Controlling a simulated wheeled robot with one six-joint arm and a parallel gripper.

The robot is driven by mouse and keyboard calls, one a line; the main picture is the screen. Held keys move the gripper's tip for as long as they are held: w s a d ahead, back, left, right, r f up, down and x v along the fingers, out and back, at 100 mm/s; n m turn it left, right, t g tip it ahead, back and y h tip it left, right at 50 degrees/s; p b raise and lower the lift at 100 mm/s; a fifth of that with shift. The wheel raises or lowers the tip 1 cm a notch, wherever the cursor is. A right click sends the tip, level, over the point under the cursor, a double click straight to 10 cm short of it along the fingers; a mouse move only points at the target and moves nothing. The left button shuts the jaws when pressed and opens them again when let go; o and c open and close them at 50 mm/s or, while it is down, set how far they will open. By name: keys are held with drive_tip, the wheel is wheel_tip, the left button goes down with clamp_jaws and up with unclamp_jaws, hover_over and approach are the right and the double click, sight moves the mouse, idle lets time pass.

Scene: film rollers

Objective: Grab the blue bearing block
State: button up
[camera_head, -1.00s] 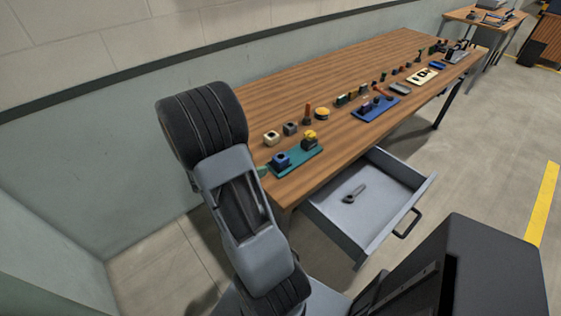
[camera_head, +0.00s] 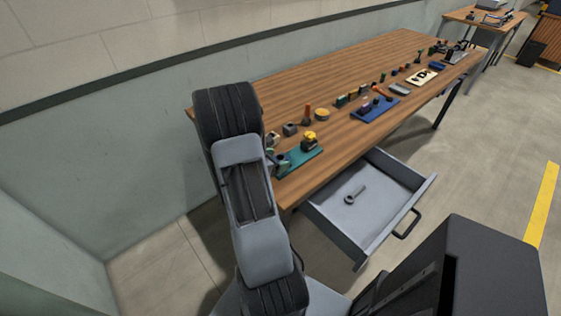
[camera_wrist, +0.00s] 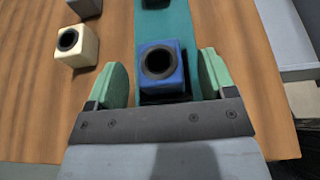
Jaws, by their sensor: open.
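The blue bearing block (camera_wrist: 162,68) is a small cube with a dark round bore. In the wrist view it sits on a teal mat (camera_wrist: 178,20), between the two green fingers of my gripper (camera_wrist: 162,82). My gripper is open, with a gap on each side of the block. In the head view my arm hides most of the block, and my gripper shows only in part at the near end of the teal mat (camera_head: 303,159).
A cream block (camera_wrist: 77,45) stands left of my gripper, with a grey block (camera_wrist: 84,7) beyond it. A yellow-topped part (camera_head: 309,141) stands on the mat.

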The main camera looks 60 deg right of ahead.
drive_tip(key=c, duration=1.3)
drive_tip(key=shift+r, duration=0.1)
